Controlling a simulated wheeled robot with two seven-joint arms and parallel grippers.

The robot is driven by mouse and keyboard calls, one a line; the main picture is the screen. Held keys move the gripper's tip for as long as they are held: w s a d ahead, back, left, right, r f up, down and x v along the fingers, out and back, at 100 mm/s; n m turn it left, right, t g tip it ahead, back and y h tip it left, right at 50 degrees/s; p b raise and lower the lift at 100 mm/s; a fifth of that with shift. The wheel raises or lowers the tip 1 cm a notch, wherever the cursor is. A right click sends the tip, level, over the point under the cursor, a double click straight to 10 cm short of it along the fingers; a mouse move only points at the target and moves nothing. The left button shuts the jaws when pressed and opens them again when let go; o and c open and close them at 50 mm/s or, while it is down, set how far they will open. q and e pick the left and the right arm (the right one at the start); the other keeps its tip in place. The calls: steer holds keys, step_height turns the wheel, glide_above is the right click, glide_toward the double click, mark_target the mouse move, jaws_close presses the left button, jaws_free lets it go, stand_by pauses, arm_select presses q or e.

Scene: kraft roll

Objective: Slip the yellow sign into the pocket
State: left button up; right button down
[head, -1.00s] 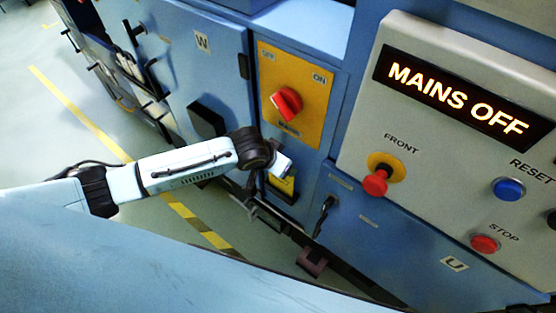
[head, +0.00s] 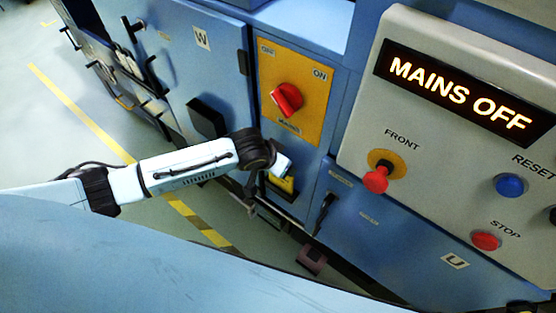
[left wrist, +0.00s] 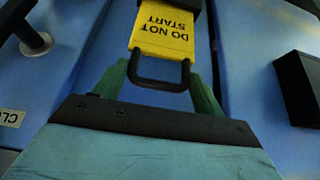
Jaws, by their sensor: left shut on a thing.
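The yellow sign (left wrist: 163,32) reads "DO NOT START", upside down in the left wrist view, and has a black loop handle (left wrist: 158,84). My left gripper (left wrist: 157,74) is shut on this handle, one green finger at each side. The sign's far end runs up to a dark edge (left wrist: 196,5) at the top of that view, which looks like the pocket; how far in it reaches is hidden. In the head view a bit of yellow (head: 281,184) shows just below my left gripper (head: 283,167), low on the blue cabinet front. My right gripper is not in view.
A red rotary switch (head: 286,99) on a yellow plate sits above my left gripper. A grey panel (head: 432,165) with a lit "MAINS OFF" display and push buttons stands to the right. A black box (left wrist: 298,82) sticks out beside the sign.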

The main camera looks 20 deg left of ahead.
arm_select(q)
steer(key=shift+f, duration=0.15)
steer(key=o, duration=1.7)
steer(key=p+v, duration=0.3)
steer(key=v, duration=1)
steer(key=shift+s+r, duration=0.1)
steer(key=shift+r, duration=0.1)
